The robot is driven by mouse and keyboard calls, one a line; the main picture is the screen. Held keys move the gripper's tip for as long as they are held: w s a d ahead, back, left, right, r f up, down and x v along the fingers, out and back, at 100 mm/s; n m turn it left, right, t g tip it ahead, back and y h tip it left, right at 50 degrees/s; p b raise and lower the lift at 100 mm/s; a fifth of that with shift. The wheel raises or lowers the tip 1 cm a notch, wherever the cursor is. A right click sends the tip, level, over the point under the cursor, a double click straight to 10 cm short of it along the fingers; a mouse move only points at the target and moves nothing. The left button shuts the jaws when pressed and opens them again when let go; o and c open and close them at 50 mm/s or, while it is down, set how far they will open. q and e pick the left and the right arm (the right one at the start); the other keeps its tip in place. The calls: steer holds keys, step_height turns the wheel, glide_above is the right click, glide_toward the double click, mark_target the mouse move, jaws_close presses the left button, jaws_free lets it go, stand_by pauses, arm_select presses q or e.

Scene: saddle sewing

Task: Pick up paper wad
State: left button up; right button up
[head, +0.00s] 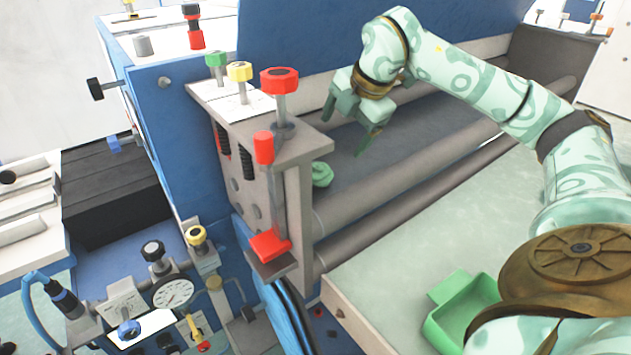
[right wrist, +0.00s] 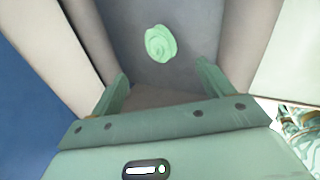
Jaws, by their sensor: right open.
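The paper wad (head: 321,174) is a small crumpled green lump. In the head view it lies on the grey surface beside the rollers, just right of the grey bracket with the red knobs. In the right wrist view the paper wad (right wrist: 160,43) lies ahead of the fingertips, about midway between them, and apart from them. My right gripper (head: 344,130) is open and empty, above and to the right of the wad in the head view. Its two fingers also show in the right wrist view (right wrist: 162,84). My left gripper is not in view.
The grey bracket (head: 297,200) with red, yellow and green knobs stands close left of the wad. Long grey rollers (head: 420,172) run beside it. A green open bin (head: 462,310) sits on the pale table (head: 385,275) at the lower right. A blue panel (head: 300,45) rises behind.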

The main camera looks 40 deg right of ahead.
mark_target(322, 167)
steer(key=b+x, duration=0.1)
steer(key=x, duration=0.7)
steer(key=shift+b, duration=0.3)
steer(key=x, duration=0.1)
steer(key=b+x, duration=0.1)
steer(key=x, duration=0.1)
steer(key=a+x, duration=0.1)
steer(key=x, duration=0.1)
steer(key=shift+w+f, duration=0.15)
steer(key=shift+c, duration=0.7)
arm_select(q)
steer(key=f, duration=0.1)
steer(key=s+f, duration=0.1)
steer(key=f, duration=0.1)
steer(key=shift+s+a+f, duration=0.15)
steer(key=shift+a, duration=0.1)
arm_select(e)
steer(key=c, duration=0.9)
